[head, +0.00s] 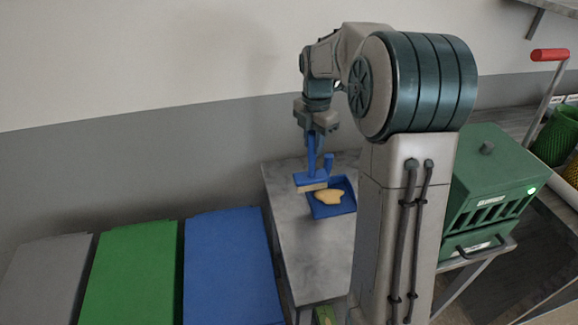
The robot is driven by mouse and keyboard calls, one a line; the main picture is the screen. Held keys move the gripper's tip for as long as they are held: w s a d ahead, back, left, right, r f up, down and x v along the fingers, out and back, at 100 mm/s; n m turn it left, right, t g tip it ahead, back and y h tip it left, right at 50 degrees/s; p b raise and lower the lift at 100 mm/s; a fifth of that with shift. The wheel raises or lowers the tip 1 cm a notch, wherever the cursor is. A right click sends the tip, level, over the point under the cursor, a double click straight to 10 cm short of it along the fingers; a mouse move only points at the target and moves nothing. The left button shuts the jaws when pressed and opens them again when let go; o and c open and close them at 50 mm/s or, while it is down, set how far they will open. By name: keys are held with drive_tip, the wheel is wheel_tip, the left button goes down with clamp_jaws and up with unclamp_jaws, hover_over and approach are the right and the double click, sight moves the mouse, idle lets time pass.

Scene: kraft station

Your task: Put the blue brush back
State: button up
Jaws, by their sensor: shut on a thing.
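The blue brush (311,176) has an upright handle, a blue head and pale bristles facing down. My gripper (314,134) is shut on the top of its handle and holds it upright over the left edge of a blue dustpan (347,203). I cannot tell whether the bristles touch the pan or the table. The dustpan lies on a grey table (302,248), its short handle pointing to the back. A flat tan piece (329,197) lies in the pan, beside the brush head. My arm and column hide the table's right side.
Grey, green (130,272) and blue (231,265) lidded bins stand in a row left of the table. A green slotted box (490,190) stands to the right, behind my column. The table's front part is bare. A red-handled metal bar (550,57) stands at far right.

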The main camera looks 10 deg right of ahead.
drive_tip(key=w+a+f+p, duration=0.1)
drive_tip(key=w+a+f, duration=0.1)
drive_tip(key=a+f, duration=0.3)
drive_tip(key=shift+w+a+f, duration=0.15)
drive_tip(key=shift+a+f, duration=0.2)
drive_tip(key=shift+f, duration=1.05)
drive_tip(key=shift+f, duration=0.15)
drive_tip(key=o, duration=1)
